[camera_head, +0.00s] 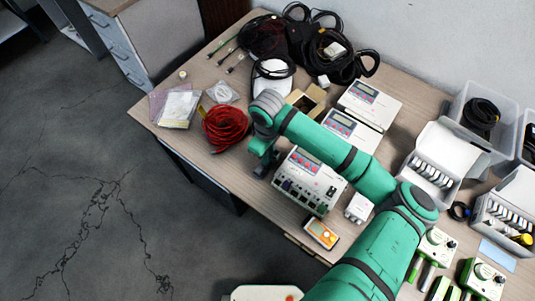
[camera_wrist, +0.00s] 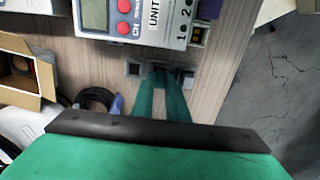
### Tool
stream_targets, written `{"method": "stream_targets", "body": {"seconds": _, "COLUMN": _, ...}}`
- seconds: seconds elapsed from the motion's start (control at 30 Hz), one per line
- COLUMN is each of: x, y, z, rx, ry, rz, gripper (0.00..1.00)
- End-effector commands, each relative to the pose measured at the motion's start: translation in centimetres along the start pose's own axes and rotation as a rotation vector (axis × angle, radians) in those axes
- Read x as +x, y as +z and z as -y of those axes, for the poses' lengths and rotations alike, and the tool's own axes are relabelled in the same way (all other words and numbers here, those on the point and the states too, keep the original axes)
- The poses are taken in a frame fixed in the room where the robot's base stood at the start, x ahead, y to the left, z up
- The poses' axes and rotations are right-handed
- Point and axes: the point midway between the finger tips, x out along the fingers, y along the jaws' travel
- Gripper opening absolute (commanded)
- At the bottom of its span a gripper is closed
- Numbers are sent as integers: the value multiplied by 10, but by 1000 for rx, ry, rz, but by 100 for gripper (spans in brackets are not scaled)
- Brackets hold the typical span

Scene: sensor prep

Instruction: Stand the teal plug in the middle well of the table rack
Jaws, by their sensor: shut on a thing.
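My gripper (camera_wrist: 160,80) reaches down to the table top in the wrist view, its two teal fingers close together. It is shut on a small dark teal piece, apparently the teal plug (camera_wrist: 160,72), mostly hidden between the fingertips. A small grey piece with a dark square opening, apparently part of the table rack (camera_wrist: 133,68), shows left of the fingertips. Another grey and dark part shows to their right. The middle of the rack is covered by the fingers, so I cannot tell whether the plug is inside a well. In the head view my gripper (camera_head: 262,165) is small and partly hidden.
A white instrument (camera_head: 310,181) stands close beside my gripper. A red cable coil (camera_head: 225,128) lies to its left, and an open cardboard box (camera_head: 306,101) lies behind. The table's front edge is near. White bins (camera_head: 432,165) stand at the right.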

Motion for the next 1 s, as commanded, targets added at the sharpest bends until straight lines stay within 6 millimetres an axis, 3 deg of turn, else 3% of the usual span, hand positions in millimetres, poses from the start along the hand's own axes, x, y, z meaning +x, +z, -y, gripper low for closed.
{"method": "stream_targets", "body": {"seconds": 0.47, "x": 3, "y": 0, "z": 0, "rx": 0, "ry": 0, "rz": 0, "gripper": 0}}
{"method": "stream_targets", "body": {"seconds": 0.5, "x": 3, "y": 0, "z": 0, "rx": 0, "ry": 0, "rz": 0, "gripper": 23}}
{"method": "stream_targets", "body": {"seconds": 0.57, "x": 3, "y": 0, "z": 0, "rx": 0, "ry": 0, "rz": 0, "gripper": 35}}
{"method": "stream_targets", "body": {"seconds": 1.0, "x": 3, "y": 0, "z": 0, "rx": 0, "ry": 0, "rz": 0, "gripper": 41}}
